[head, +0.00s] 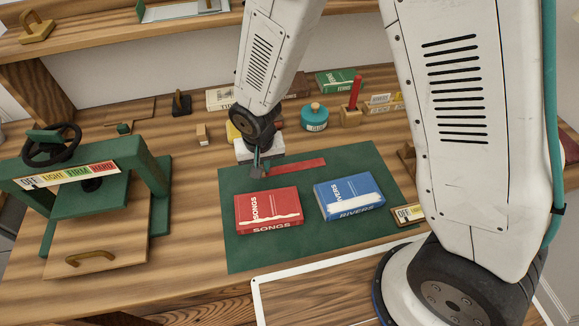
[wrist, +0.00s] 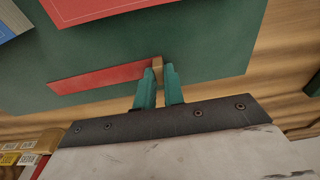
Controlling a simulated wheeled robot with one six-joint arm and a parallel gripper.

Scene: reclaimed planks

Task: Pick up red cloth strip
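The red cloth strip (head: 299,165) lies flat on the green mat, behind the red book. In the wrist view the strip (wrist: 100,78) runs left from my gripper, and a small tan piece (wrist: 158,66) is at its right end. My gripper (head: 257,170) is low over the mat at the strip's left end in the head view. In the wrist view its two green fingers (wrist: 160,76) stand slightly apart on either side of the tan piece. Whether they press on it is not clear.
A red book (head: 268,208) and a blue book (head: 348,195) lie on the green mat (head: 240,250). A green press (head: 95,190) stands at left. A teal pot (head: 314,118) and a block with a red stick (head: 352,108) stand behind. The mat's front part is clear.

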